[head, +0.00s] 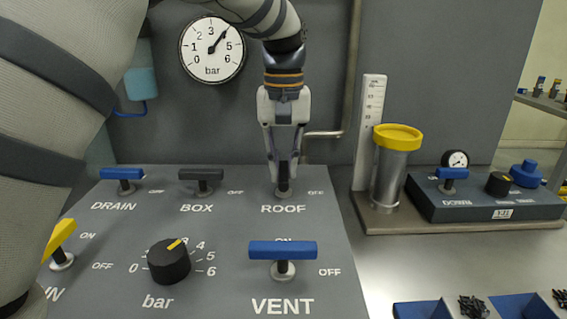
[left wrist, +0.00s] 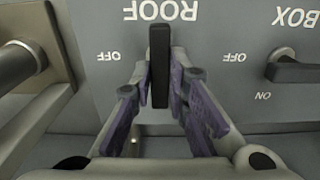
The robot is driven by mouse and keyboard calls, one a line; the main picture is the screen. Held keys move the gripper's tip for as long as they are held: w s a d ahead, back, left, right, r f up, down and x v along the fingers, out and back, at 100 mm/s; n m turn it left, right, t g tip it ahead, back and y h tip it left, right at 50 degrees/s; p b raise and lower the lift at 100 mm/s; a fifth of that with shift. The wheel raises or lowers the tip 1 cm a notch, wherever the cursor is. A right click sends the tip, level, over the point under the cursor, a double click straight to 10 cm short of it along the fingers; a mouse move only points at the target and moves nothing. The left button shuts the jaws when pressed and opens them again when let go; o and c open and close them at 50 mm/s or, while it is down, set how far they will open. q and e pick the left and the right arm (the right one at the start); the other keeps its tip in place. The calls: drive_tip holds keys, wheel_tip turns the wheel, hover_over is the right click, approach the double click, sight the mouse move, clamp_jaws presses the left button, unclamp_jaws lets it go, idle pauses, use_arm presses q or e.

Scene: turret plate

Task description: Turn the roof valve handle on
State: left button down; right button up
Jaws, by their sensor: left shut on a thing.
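The roof valve handle (left wrist: 159,65) is a dark bar between the two fingers of my left gripper (left wrist: 163,85). In the left wrist view the bar runs up and down the picture, with one end close to the upside-down ROOF label. It lies crosswise to the neighbouring BOX handle (left wrist: 296,70). In the head view my left gripper (head: 284,185) reaches down over the valve behind the ROOF label and hides most of the handle. The fingers are shut on the handle. The ON mark of this valve is hidden; its OFF mark shows. My right gripper is not in view.
The grey panel (head: 220,230) also carries blue DRAIN (head: 122,174) and VENT (head: 283,250) handles, a yellow handle (head: 59,238) and a black bar knob (head: 169,262). A pressure gauge (head: 212,48) is on the wall. A yellow-topped cylinder (head: 392,165) stands at right.

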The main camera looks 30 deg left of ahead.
sight(283, 170)
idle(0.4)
use_arm(q)
drive_tip(key=c, duration=1.6)
unclamp_jaws()
drive_tip(key=shift+o, duration=0.2)
wheel_tip(283, 170, up, 12)
